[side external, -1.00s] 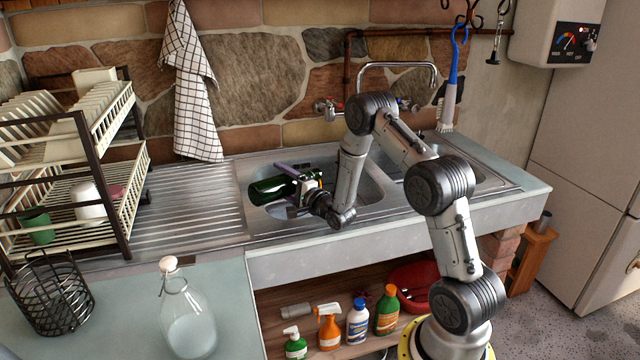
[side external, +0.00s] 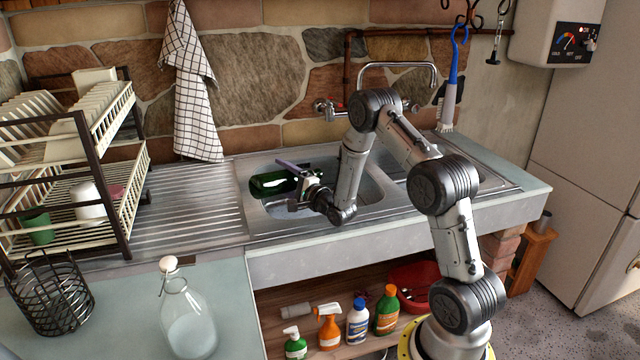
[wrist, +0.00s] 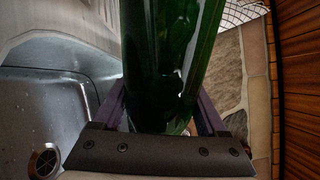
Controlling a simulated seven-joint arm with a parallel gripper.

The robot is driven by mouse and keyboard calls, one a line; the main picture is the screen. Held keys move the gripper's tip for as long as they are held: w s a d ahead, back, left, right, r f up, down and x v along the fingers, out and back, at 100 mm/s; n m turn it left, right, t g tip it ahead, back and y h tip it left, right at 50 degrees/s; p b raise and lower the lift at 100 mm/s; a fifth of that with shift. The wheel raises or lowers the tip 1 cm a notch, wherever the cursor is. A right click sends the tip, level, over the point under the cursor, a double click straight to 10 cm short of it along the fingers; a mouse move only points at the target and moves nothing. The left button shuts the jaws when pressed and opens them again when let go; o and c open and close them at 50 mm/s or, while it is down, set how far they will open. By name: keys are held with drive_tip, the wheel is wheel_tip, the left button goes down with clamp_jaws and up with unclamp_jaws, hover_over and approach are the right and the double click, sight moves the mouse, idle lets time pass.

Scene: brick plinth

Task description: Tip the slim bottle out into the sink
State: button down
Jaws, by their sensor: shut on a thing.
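The slim bottle is dark green glass (side external: 268,184) and lies close to level above the left sink basin (side external: 372,196). My gripper (side external: 303,181) is shut around it, with its free end pointing left in the side view. In the wrist view the bottle (wrist: 172,50) runs up out of the frame between the two fingers of my gripper (wrist: 163,108). Its mouth is not clear in either view, and no liquid is seen coming out. The basin floor and its round drain (wrist: 44,160) show in the wrist view.
A ribbed drainboard (side external: 190,205) lies left of the basin, with a dish rack (side external: 125,215) beyond it. The tap (side external: 398,66) arches behind my arm. A glass jug (side external: 188,315) and a wire basket (side external: 50,295) stand on the front left counter.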

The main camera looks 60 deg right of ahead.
drive_tip(key=shift+s+d+r+m, duration=0.1)
drive_tip(key=shift+d+r+m, duration=0.2)
drive_tip(key=shift+r+m, duration=0.35)
drive_tip(key=shift+s+d+r+m, duration=0.1)
drive_tip(key=shift+d+r+m, duration=0.15)
drive_tip(key=shift+r+m, duration=0.35)
idle(0.7)
drive_tip(key=shift+s+d+r+m, duration=0.1)
drive_tip(key=shift+d+r+m, duration=0.45)
drive_tip(key=shift+r+m, duration=0.25)
idle(0.5)
drive_tip(key=shift+s+d+r+m+h, duration=0.15)
drive_tip(key=shift+d+r+m, duration=0.15)
drive_tip(key=shift+m, duration=0.25)
drive_tip(key=shift+d+r+m+h, duration=0.15)
drive_tip(key=shift+d+r+m, duration=0.15)
drive_tip(key=shift+m, duration=0.2)
idle(0.4)
drive_tip(key=shift+s+d+r+m, duration=0.15)
drive_tip(key=shift+d+r+m, duration=0.2)
drive_tip(key=shift+d+m, duration=0.2)
drive_tip(key=shift+s+d+r+m, duration=0.15)
drive_tip(key=shift+d+r+m, duration=0.2)
drive_tip(key=shift+m, duration=0.3)
idle(0.6)
drive_tip(key=shift+f, duration=0.1)
idle(0.7)
